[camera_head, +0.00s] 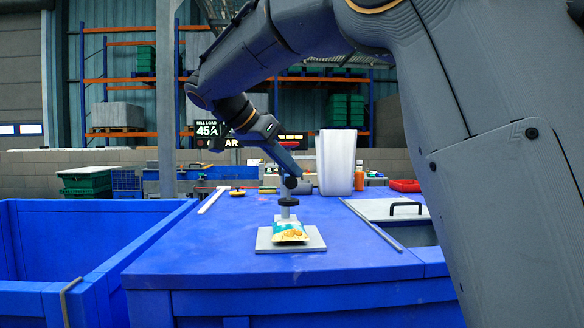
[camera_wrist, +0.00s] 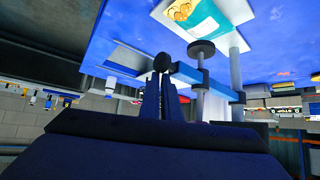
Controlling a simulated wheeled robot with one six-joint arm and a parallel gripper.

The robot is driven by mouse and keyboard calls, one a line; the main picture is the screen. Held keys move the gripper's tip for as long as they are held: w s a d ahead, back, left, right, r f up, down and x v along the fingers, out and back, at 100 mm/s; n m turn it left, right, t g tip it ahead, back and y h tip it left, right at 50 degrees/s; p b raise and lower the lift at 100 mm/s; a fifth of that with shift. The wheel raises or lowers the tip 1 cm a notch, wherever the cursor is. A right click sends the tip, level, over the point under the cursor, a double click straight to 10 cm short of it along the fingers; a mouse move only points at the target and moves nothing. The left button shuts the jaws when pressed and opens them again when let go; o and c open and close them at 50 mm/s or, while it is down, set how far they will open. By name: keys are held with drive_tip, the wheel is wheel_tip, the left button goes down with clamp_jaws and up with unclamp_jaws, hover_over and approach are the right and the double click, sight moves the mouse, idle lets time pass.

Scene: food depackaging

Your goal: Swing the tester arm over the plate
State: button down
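The plate (camera_head: 262,242) is a flat grey square near the front of the blue table, with a blue and yellow food pouch (camera_head: 290,231) lying on it. In the wrist view the pouch (camera_wrist: 195,14) lies on the pale plate (camera_wrist: 235,40). The tester arm (camera_wrist: 188,73) is a blue bar with a dark round disc (camera_wrist: 202,48) on a stem, near the pouch, and a grey post. A black knob (camera_wrist: 163,60) sits at the bar's end. My gripper (camera_wrist: 162,76) has its fingers close together at the knob and appears shut on it. The head view shows the gripper (camera_head: 296,173) above the plate.
A tall white bin (camera_head: 336,162) and a red tray (camera_head: 405,186) stand at the back. A grey lid with a black handle (camera_head: 406,209) lies at the right. A blue open crate (camera_head: 35,262) is at the left. The table's left part is mostly clear.

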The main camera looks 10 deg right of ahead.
drive_tip(key=shift+s+a+f, duration=0.1)
drive_tip(key=shift+a+f, duration=0.2)
drive_tip(key=shift+f, duration=0.05)
drive_tip(key=d+r, duration=0.3)
drive_tip(key=d, duration=0.1)
drive_tip(key=w+a+r+p, duration=0.1)
drive_tip(key=a+r, duration=0.5)
drive_tip(key=a, duration=0.1)
drive_tip(key=shift+w, duration=0.15)
